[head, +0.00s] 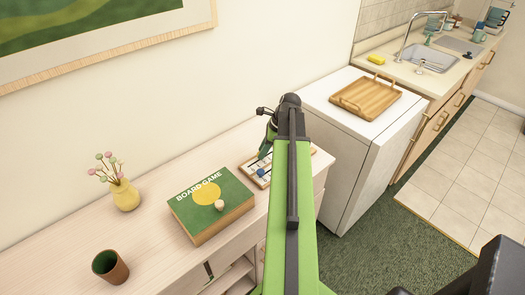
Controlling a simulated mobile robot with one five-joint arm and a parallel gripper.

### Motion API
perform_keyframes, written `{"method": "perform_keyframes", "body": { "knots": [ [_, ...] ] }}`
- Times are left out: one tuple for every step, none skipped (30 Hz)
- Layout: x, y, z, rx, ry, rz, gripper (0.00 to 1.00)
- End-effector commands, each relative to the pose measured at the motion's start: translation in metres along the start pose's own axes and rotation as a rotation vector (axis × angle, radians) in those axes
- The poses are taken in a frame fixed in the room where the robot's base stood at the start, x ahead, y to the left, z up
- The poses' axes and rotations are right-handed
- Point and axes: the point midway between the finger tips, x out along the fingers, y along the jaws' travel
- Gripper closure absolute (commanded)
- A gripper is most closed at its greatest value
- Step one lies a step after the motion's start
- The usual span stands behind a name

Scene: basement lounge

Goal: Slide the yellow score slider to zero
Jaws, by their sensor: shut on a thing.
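The score board (248,167) is a small wooden-framed tray with a pale face, lying at the right end of the light wooden sideboard. A blue slider (261,173) shows on it. I cannot make out the yellow score slider; my green arm and gripper cover part of the board. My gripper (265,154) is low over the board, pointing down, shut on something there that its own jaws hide. Its fingertips are small and partly hidden in this view.
A green board game box (225,218) with a small pale piece on top lies left of the score board. A yellow vase (125,196) and a brown cup (110,267) stand further left. A white cabinet with a wooden tray (388,99) stands right. The wall is behind.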

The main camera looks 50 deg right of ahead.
Motion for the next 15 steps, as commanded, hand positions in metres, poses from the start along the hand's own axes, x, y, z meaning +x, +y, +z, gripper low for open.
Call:
{"method": "perform_keyframes", "body": {
  "knots": [
    [0.0,0.0,0.0,0.0,0.001,0.0,1.0],
    [0.0,0.0,0.0,0.0,0.001,0.0,1.0],
    [0.0,0.0,0.0,0.0,0.001,0.0,1.0],
    [0.0,0.0,0.0,0.0,0.001,0.0,1.0],
    [0.0,0.0,0.0,0.0,0.001,0.0,1.0],
    [0.0,0.0,0.0,0.0,0.001,0.0,1.0],
    [0.0,0.0,0.0,0.0,0.001,0.0,1.0],
    [0.0,0.0,0.0,0.0,0.001,0.0,1.0],
    [0.0,0.001,0.0,0.0,0.001,0.0,1.0],
    [0.0,0.001,0.001,0.0,0.001,0.0,1.0],
    [0.001,0.003,0.002,0.0,0.001,0.001,1.0],
    [0.002,0.006,0.004,-0.001,0.001,0.001,1.0],
    [0.003,0.009,0.007,-0.001,0.001,0.001,1.0],
    [0.004,0.012,0.01,-0.002,0.001,0.001,1.0],
    [0.006,0.018,0.014,-0.002,0.001,0.001,1.0]
  ]
}}
